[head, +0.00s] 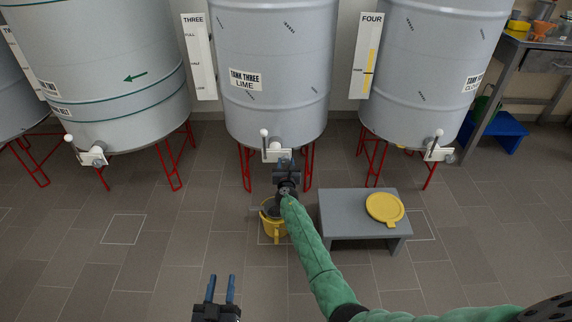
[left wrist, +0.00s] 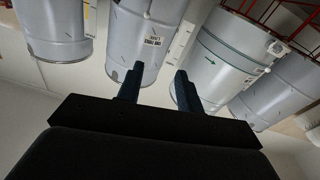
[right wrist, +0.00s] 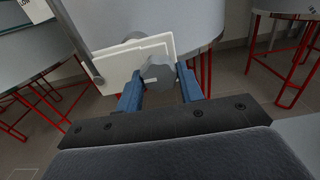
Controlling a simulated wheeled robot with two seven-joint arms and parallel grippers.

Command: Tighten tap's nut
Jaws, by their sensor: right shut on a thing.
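The tap (head: 277,156) of tank three (head: 272,70) has a white plate and an upright white lever with a round knob. Its grey faceted nut (right wrist: 158,72) sits in front of the white plate in the right wrist view. My right gripper (head: 285,164) is at this tap, and its blue fingers (right wrist: 162,88) are shut on the nut, one on each side. In the head view the gripper hides most of the nut. My left gripper (head: 221,288) is open and empty, low over the floor; its parted fingers (left wrist: 158,90) show in the left wrist view.
A yellow bucket (head: 279,236) stands below the tap, partly behind my right arm. A grey low bench (head: 345,212) with a yellow lid (head: 384,208) stands right of it. Other tanks on red legs stand either side. The floor at left is clear.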

